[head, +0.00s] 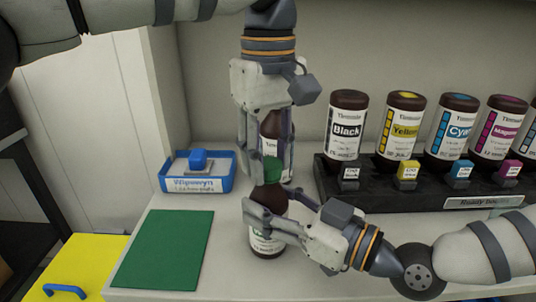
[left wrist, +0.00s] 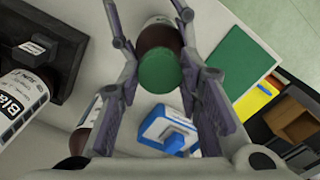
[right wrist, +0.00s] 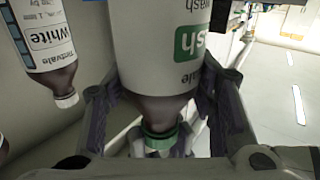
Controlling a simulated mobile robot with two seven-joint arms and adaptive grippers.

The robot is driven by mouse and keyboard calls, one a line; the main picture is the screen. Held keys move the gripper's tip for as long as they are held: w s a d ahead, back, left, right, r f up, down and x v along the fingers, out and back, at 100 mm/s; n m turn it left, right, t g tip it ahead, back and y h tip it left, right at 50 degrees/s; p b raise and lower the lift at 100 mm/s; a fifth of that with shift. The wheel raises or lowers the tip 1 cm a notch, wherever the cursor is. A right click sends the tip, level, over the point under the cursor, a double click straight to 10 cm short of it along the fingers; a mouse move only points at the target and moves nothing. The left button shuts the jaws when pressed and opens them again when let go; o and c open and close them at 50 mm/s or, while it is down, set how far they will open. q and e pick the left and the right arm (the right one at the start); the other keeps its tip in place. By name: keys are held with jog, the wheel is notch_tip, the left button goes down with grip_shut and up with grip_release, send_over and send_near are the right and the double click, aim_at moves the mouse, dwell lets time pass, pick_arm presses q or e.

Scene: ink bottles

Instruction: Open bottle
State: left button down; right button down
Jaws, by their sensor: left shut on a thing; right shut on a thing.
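A brown ink bottle (head: 264,244) with a white label and a green cap (head: 271,170) stands upright near the front of the counter. My left gripper (head: 268,177) comes down from above and is shut on the cap. The cap (left wrist: 159,70) also shows between its fingers in the left wrist view. My right gripper (head: 270,208) comes from the right and is shut on the bottle's body. In the right wrist view the bottle (right wrist: 160,60) fills the middle, with the green cap (right wrist: 159,140) at its neck. I cannot tell whether the cap has turned or loosened.
Behind my left gripper stands another brown bottle (head: 270,127). A dark rack (head: 420,195) with Black, Yellow, Cyan and Magenta bottles stands at right. A blue wipe tray (head: 197,181) and a bare green mat (head: 165,248) lie left. A white-label bottle (right wrist: 45,40) shows in the right wrist view.

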pick_arm(q)
jog(key=n, duration=0.7)
jog(key=shift+n, duration=0.3)
jog(key=n, duration=0.3)
jog(key=shift+n, duration=0.4)
jog(key=n, duration=2.2)
jog(key=shift+r, duration=0.1)
jog(key=n, duration=0.9)
jog(key=shift+n, duration=0.4)
